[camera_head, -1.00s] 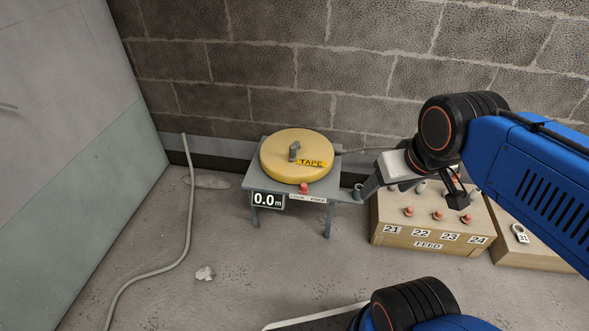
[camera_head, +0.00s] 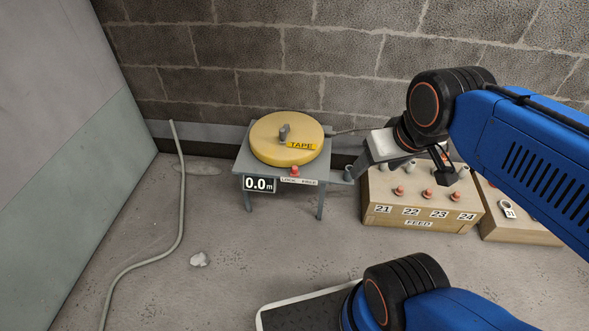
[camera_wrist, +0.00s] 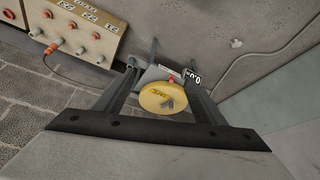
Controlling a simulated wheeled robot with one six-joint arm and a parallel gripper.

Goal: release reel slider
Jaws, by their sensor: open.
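The red slider knob (camera_head: 294,170) sits at the front edge of the reel stand, above the LOCK/FREE label (camera_head: 298,181) and nearer the LOCK end. The yellow reel marked TAPE (camera_head: 270,145) lies flat on the grey stand (camera_head: 243,162), with a grey crank on top. In the wrist view the reel (camera_wrist: 160,98) shows between my fingers, farther off, and the red knob (camera_wrist: 171,79) is small beyond it. My gripper (camera_wrist: 162,72) is open and empty. In the head view it hangs right of the stand, apart from the knob.
A display (camera_head: 259,184) reads 0.0 m. A grey conduit (camera_head: 182,205) lies left. Floor in front is mostly clear.

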